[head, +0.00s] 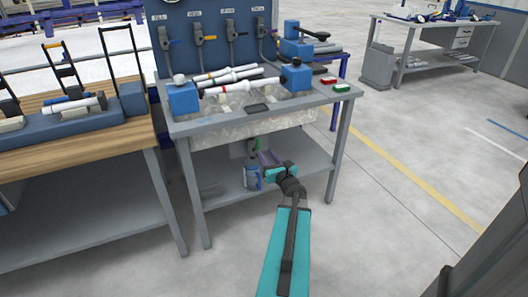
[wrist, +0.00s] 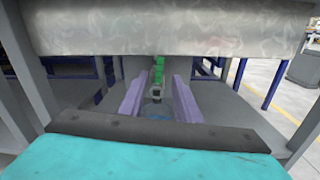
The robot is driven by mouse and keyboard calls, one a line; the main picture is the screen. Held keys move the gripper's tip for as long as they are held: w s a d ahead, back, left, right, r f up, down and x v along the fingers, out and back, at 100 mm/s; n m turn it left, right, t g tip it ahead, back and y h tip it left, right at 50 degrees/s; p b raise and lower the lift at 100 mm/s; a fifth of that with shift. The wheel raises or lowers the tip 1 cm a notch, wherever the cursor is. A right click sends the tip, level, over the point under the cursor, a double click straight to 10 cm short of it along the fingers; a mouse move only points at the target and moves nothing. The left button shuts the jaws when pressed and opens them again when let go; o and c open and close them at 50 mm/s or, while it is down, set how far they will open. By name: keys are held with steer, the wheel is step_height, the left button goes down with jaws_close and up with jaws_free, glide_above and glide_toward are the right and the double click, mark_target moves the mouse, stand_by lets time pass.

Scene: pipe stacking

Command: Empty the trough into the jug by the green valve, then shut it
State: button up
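The trough (head: 225,132) is a pale, cloudy-walled tank set in the bench. Its front wall crosses the top of the wrist view (wrist: 170,30). The green valve (head: 256,145) is small and sits below the trough. In the wrist view the green handle (wrist: 158,70) stands upright beyond my fingers. The jug (head: 252,179) is bluish and stands on the lower shelf under the valve. Only a blue patch of it shows between my fingers in the wrist view. My gripper (wrist: 158,92) has its two purple fingers apart, with nothing clearly held, under the trough.
White pipes (head: 235,83) with coloured bands lie across the trough between blue blocks (head: 183,97). Several coloured-handled levers hang on the back panel (head: 215,45). Red and green buttons (head: 342,88) sit on the right corner. Bench legs (head: 338,150) flank the lower shelf (head: 225,200).

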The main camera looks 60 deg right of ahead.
steer(key=shift+v, duration=2.2)
steer(key=shift+a, duration=0.1)
